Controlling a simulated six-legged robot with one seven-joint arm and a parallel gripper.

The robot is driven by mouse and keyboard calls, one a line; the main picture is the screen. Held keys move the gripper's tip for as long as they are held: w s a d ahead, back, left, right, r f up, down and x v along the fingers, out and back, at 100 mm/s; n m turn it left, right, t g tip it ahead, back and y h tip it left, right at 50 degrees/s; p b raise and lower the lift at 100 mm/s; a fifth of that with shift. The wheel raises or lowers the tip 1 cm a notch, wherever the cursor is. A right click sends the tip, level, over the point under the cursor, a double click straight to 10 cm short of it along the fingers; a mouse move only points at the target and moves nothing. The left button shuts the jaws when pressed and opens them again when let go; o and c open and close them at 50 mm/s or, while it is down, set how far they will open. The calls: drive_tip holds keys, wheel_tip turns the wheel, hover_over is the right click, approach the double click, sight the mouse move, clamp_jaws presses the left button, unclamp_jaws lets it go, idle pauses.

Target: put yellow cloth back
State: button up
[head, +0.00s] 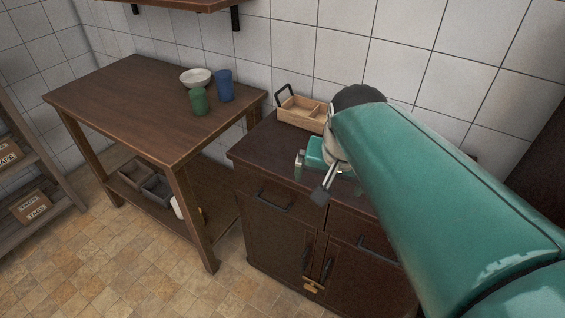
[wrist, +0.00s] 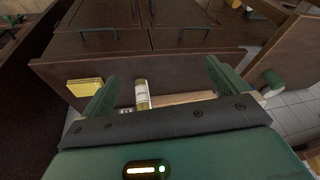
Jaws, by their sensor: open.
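A yellow folded cloth (wrist: 85,87) lies on the dark cabinet top, left in the wrist view, just outside my left finger. The head view does not show it. My gripper (head: 311,178) is over the cabinet top (head: 268,140); its fingers also show in the wrist view (wrist: 166,90), spread wide apart. It is open and holds nothing. The cloth is not between the fingers.
A pale bottle or jar (wrist: 142,95) and a wooden caddy with a handle (head: 299,117) are on the cabinet. A side table (head: 130,95) holds a green cup (head: 199,101), a blue cup (head: 224,86) and a white bowl (head: 196,78). Floor (head: 130,265) is free in front.

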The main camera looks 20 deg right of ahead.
drive_tip(key=s+a+f+n+t, duration=0.1)
drive_tip(key=s+a+n, duration=0.4)
drive_tip(key=a+n, duration=0.1)
drive_tip(key=shift+a+t+y, duration=0.3)
drive_tip(key=shift+t+y, duration=0.1)
